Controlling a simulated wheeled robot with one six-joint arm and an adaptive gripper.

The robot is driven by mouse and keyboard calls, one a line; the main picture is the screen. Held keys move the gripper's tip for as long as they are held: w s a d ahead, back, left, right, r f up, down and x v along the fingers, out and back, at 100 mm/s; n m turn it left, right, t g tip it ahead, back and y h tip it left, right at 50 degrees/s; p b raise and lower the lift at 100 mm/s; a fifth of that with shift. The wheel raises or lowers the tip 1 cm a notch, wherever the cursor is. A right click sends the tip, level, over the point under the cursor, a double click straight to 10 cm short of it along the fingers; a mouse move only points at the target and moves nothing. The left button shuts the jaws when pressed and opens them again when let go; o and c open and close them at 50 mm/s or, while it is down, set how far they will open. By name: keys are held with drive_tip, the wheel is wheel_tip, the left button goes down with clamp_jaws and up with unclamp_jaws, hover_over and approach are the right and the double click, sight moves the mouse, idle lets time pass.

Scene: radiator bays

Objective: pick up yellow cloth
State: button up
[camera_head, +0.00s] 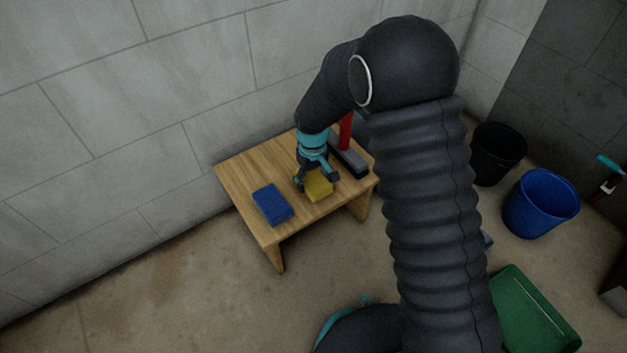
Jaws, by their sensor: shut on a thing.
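The yellow cloth (319,187) is a small folded pad on the wooden table (240,190), right of the blue cloth. My gripper (317,184) reaches down from above with its fingers on either side of the yellow cloth and is shut on it. The fingers hide part of the cloth's upper and left side. I cannot tell whether the cloth is lifted off the table top.
A blue cloth (272,204) lies left of the yellow one. A brush with a red handle (346,131) stands behind, to the right. A black bin (498,153), a blue bucket (540,203) and a green container (532,315) are on the right floor. A wall backs the table.

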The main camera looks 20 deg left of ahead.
sight(312, 178)
drive_tip(key=shift+r, duration=0.6)
wheel_tip(312, 178, up, 3)
drive_tip(key=shift+f+p, duration=0.15)
drive_tip(key=shift+p, duration=0.2)
drive_tip(key=d+r+p, duration=0.1)
drive_tip(key=d+r, duration=0.6)
drive_tip(key=d, duration=0.4)
drive_tip(key=shift+d, duration=0.35)
